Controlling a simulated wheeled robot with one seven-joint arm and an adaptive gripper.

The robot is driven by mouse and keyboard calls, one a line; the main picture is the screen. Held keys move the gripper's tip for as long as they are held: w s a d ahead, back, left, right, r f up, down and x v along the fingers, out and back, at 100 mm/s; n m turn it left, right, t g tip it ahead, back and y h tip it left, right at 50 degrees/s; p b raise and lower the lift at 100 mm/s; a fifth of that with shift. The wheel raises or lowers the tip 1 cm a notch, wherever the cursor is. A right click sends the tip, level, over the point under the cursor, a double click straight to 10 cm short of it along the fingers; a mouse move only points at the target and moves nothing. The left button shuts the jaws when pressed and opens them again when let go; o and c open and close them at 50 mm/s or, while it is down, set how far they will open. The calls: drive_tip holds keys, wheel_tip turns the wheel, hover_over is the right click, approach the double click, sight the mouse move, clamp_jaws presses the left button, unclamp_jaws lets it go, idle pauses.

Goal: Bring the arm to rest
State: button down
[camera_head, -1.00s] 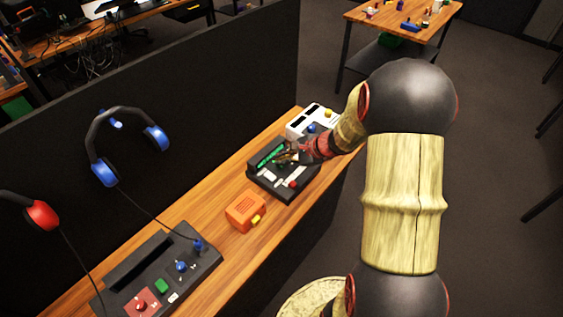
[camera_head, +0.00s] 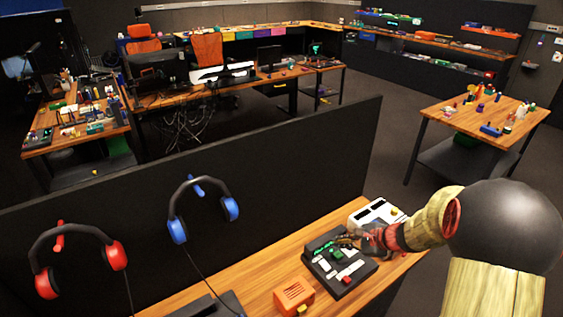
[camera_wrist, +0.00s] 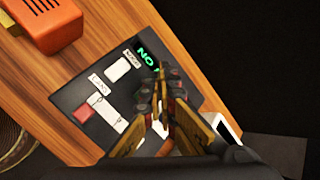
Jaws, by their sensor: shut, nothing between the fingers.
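My arm reaches in from the lower right of the head view. My gripper (camera_head: 350,239) is over the far part of a black control panel (camera_head: 346,284) on the wooden desk. In the wrist view the gripper (camera_wrist: 161,72) has its fingers together, with nothing between them. The black panel also shows there (camera_wrist: 70,97), with a green lit display (camera_wrist: 146,53) near the fingertips, white labels and a red button (camera_wrist: 84,112). I cannot tell whether the fingertips touch the panel.
An orange box (camera_head: 293,296) stands left of the panel, a white device (camera_head: 371,211) behind it. Red (camera_head: 109,255) and blue (camera_head: 178,228) headphones hang on the dark partition (camera_head: 300,150). Open floor lies right of the desk; a second table (camera_head: 450,112) stands farther back.

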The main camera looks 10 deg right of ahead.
drive_tip(key=s+a+n, duration=0.1)
drive_tip(key=s+f+g, duration=0.1)
drive_tip(key=s, duration=0.1)
drive_tip(key=s+a+f+n+g, duration=0.1)
drive_tip(key=s, duration=0.1)
drive_tip(key=shift+a+n+y, duration=0.3)
drive_tip(key=shift+a+y, duration=0.05)
drive_tip(key=shift+y, duration=0.05)
drive_tip(key=s+a+r+n+g+h, duration=0.2)
drive_tip(key=s+a+r+n+h, duration=0.15)
drive_tip(key=s+r+n, duration=0.45)
drive_tip(key=s+a+r+n+g+h, duration=0.1)
drive_tip(key=s+a+r+n+h, duration=0.1)
drive_tip(key=s+a+r+n, duration=0.65)
drive_tip(key=s+r+n+t, duration=0.1)
drive_tip(key=s+r+t, duration=0.1)
drive_tip(key=s+r, duration=0.2)
wheel_tip(320, 180, up, 3)
drive_tip(key=shift+s+a+t, duration=0.3)
drive_tip(key=shift+a+t, duration=0.1)
drive_tip(key=shift+n, duration=0.25)
